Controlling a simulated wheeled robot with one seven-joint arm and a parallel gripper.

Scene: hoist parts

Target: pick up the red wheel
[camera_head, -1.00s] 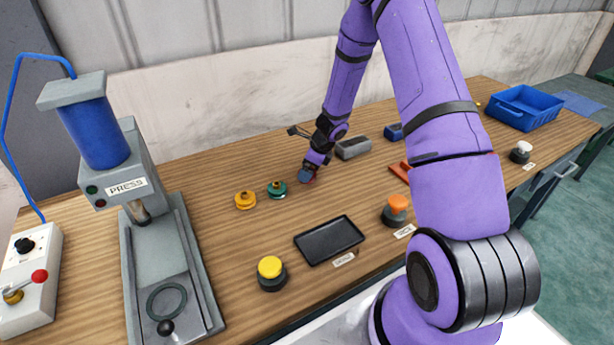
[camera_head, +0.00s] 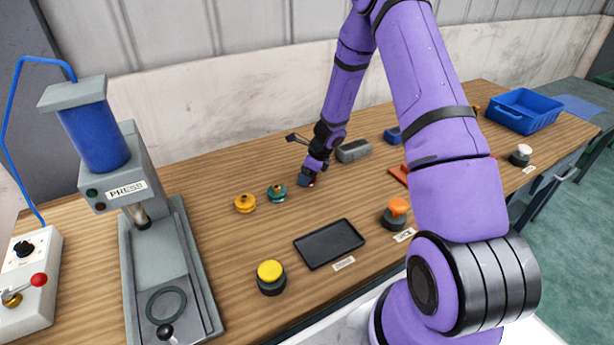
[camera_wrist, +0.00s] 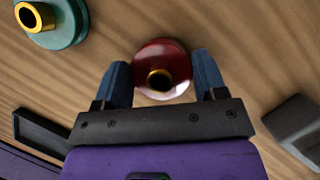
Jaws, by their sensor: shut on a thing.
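The red wheel (camera_wrist: 162,62) is a round red disc with a brass hub, seen from above in the wrist view. My gripper (camera_wrist: 163,78) has its two blue fingertips on either side of the wheel's near part and is shut on it. In the head view, my gripper (camera_head: 308,178) is low at the tabletop and hides most of the wheel; a small red bit (camera_head: 312,183) shows beside the fingers. I cannot tell whether the wheel touches the wood or is just above it.
A green wheel (camera_head: 277,192) and a yellow wheel (camera_head: 245,203) lie left of my gripper. A grey block (camera_head: 353,150) lies to its right. A black tray (camera_head: 329,243), a yellow button (camera_head: 270,275) and an orange button (camera_head: 397,210) are nearer. The press (camera_head: 160,260) stands at left.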

